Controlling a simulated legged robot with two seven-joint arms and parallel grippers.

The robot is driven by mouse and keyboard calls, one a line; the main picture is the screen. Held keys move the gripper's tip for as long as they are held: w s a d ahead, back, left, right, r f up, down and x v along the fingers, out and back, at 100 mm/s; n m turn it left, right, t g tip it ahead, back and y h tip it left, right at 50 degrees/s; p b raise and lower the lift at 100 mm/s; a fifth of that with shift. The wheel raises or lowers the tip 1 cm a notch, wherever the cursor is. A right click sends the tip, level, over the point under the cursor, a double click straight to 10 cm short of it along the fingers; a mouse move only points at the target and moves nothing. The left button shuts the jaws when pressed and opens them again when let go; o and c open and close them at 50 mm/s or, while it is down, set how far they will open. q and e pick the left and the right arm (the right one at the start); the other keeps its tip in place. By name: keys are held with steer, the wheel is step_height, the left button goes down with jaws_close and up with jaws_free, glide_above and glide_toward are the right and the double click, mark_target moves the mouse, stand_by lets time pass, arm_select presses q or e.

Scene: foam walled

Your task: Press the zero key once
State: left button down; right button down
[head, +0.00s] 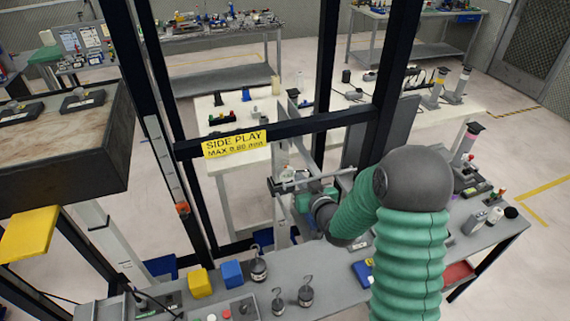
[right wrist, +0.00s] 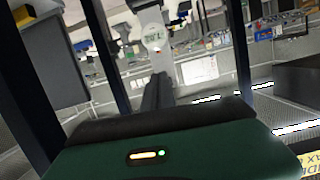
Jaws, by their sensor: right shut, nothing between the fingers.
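My right gripper (head: 287,190) is at the end of the green arm, amid the dark upright frame, beside a grey horizontal bar (head: 335,174). In the right wrist view its dark fingers (right wrist: 157,82) are together with nothing between them. A pale round face (right wrist: 154,37) with small lettering shows just beyond the fingertips; I cannot read it surely or confirm that it is the zero key. I cannot tell whether the fingertips touch it. In the head view the gripper and frame hide this spot. My left gripper is not in view.
Dark frame posts (head: 327,60) and a crossbar with a yellow SIDE PLAY label (head: 235,144) surround my right gripper. Hooked weights (head: 305,292), a yellow block (head: 200,283) and a blue block (head: 232,273) stand on the grey bench (head: 335,275). A button box (head: 232,312) is at the front.

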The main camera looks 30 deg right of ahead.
mark_target(286, 166)
steer(key=p+x, duration=0.2)
steer(key=x, duration=0.8)
steer(key=shift+w+f, duration=0.2)
steer(key=shift+w, duration=0.15)
steer(key=shift+a, duration=0.1)
